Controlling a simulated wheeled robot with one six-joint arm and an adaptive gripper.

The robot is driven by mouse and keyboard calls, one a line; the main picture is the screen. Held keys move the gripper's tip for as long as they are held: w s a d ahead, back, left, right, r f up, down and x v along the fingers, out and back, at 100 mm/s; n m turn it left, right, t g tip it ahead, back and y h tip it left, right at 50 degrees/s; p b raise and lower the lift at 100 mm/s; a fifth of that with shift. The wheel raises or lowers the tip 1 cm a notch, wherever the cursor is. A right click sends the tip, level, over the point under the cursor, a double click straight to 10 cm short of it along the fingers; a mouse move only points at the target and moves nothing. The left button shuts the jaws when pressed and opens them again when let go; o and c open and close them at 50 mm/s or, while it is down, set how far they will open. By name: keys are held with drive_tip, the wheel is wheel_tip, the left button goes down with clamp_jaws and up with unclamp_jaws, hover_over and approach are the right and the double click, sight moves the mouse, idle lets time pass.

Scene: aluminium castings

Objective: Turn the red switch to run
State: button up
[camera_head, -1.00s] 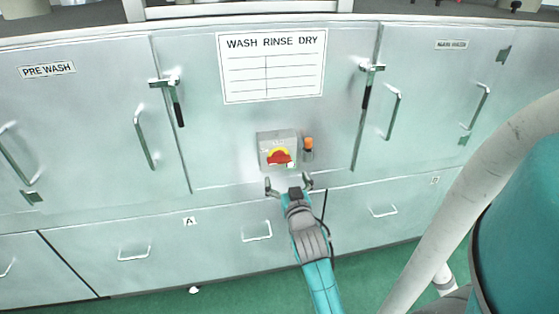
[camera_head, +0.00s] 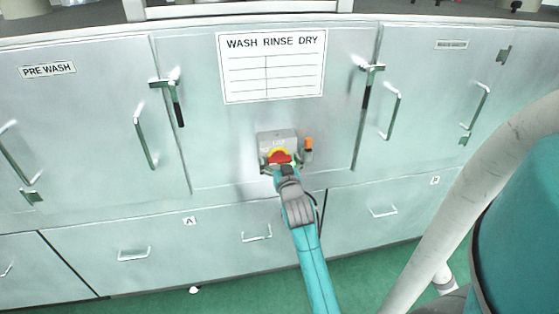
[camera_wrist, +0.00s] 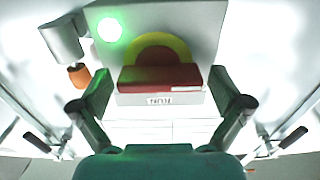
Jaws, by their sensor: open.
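The red switch (camera_head: 279,157) sits on a yellow round plate on a grey box on the washer's front panel. In the wrist view the red switch handle (camera_wrist: 160,78) lies level across the picture, with the yellow plate (camera_wrist: 160,45) behind it. My gripper (camera_head: 280,165) is at the box, with its fingers spread to either side of the switch. In the wrist view my gripper (camera_wrist: 160,104) is open, one finger near each end of the handle, with no clear contact. A small label (camera_wrist: 160,101) shows beside the handle, too small to read surely.
A green lit lamp (camera_wrist: 110,29) is on the switch box. An orange-capped fitting (camera_head: 308,145) stands just right of the box in the head view. Door latches (camera_head: 176,100) and handles (camera_head: 392,110) stick out on both sides. Lower drawers (camera_head: 257,232) are below.

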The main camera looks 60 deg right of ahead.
drive_tip(key=c, duration=1.1)
drive_tip(key=shift+m, duration=0.3)
drive_tip(key=m, duration=0.8)
drive_tip(key=shift+s+d+m, duration=0.1)
drive_tip(key=shift+s+m, duration=0.05)
drive_tip(key=shift+m, duration=0.15)
drive_tip(key=m, duration=0.8)
drive_tip(key=shift+s+d+f, duration=0.1)
drive_tip(key=shift+m, duration=0.5)
drive_tip(key=o, duration=1.1)
